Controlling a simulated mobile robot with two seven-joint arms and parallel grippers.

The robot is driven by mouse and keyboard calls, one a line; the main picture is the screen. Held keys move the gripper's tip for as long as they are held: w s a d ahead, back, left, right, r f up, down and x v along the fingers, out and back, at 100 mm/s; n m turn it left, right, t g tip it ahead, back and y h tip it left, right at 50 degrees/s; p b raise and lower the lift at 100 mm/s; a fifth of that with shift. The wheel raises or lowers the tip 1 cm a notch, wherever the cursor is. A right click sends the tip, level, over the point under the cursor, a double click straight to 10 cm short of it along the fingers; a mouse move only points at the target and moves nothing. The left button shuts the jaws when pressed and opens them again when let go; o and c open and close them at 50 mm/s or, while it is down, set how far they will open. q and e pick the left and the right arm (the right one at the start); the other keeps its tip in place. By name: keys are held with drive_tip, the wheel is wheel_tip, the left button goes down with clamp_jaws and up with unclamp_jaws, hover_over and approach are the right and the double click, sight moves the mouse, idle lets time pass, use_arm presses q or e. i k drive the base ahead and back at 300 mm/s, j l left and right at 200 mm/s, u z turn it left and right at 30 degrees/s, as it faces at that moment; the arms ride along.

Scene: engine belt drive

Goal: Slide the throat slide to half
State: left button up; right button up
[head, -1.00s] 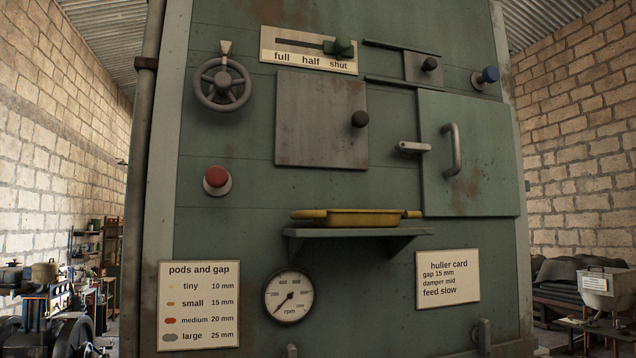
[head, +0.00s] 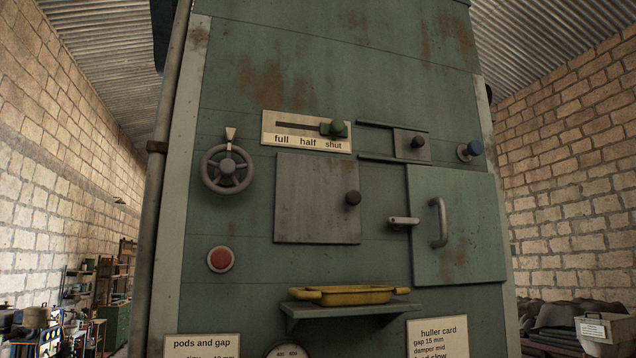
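The plate marked full, half and shut (head: 275,141) is on the upper front of the green machine, with a dark horizontal slot. A green knob (head: 338,129) sits at the slot's right end, above the word shut. The word half is in the plate's middle and full is at its left. Neither of my grippers is in the head view.
Below are a handwheel (head: 227,170), a grey panel (head: 305,200), a door handle (head: 438,222) and a shelf (head: 345,308) with a yellow tray (head: 350,295).

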sight(337, 127)
drive_tip(key=k+l+u, duration=0.25)
drive_tip(key=u, duration=0.2)
drive_tip(key=k+u, duration=0.5)
